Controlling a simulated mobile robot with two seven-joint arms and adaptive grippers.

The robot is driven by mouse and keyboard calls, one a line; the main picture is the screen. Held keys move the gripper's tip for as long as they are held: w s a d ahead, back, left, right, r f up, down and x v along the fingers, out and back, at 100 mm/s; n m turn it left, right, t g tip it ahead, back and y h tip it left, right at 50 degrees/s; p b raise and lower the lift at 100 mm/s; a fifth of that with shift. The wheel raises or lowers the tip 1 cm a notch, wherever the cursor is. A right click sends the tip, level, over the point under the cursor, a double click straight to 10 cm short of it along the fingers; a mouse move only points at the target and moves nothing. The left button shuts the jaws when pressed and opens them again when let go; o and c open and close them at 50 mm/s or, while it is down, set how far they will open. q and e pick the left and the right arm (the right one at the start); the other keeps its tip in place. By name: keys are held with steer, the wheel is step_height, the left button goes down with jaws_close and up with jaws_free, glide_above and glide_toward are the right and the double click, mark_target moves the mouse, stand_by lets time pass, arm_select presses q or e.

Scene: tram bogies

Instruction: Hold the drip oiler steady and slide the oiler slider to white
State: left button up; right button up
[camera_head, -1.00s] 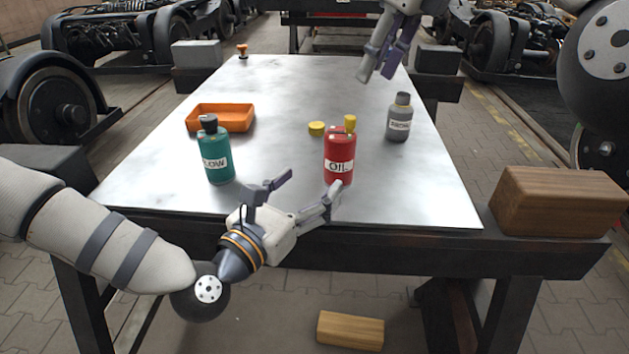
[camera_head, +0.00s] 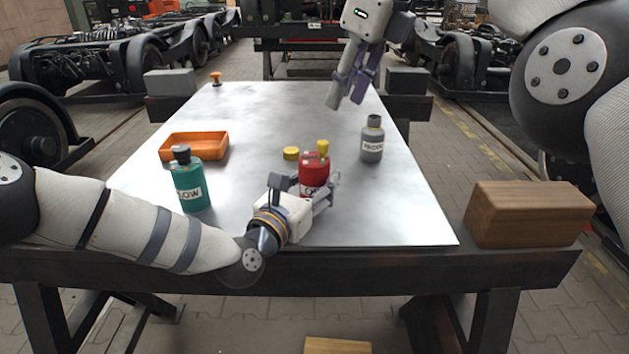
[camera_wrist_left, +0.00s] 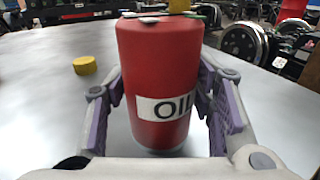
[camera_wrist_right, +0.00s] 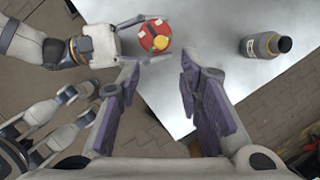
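The drip oiler is a red can labelled OIL (camera_head: 314,172), upright on the metal table; it also shows in the left wrist view (camera_wrist_left: 160,70). Its top carries a yellow knob (camera_head: 323,147) and small pale and green marks, seen from above in the right wrist view (camera_wrist_right: 154,36). Which mark is the slider, and its setting, I cannot tell. My left gripper (camera_head: 306,190) has its fingers on both sides of the can, apparently open; contact is not clear. My right gripper (camera_head: 345,100) is open and empty, above the table behind the can.
A teal bottle (camera_head: 188,182) stands left of the can, a grey bottle (camera_head: 372,140) to its right. A yellow cylinder (camera_head: 291,153) and an orange tray (camera_head: 194,147) are behind. A wooden block (camera_head: 528,214) sits at the right edge. The table's far half is mostly clear.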

mark_target(322, 143)
arm_select(q)
steer(key=c, duration=0.5)
arm_select(e)
steer(key=shift+o, duration=0.8)
steer(key=s+a+r+n+t+h, duration=0.1)
steer(key=s+a+n+h, duration=0.1)
steer(key=n, duration=0.9)
steer(key=s+a+r+n+t+h, duration=0.1)
steer(key=a+n+h, duration=0.15)
steer(key=n, duration=0.85)
steer(key=x, duration=1.2)
steer(key=shift+a+f, duration=0.1)
steer(key=shift+a, duration=0.05)
jaws_close()
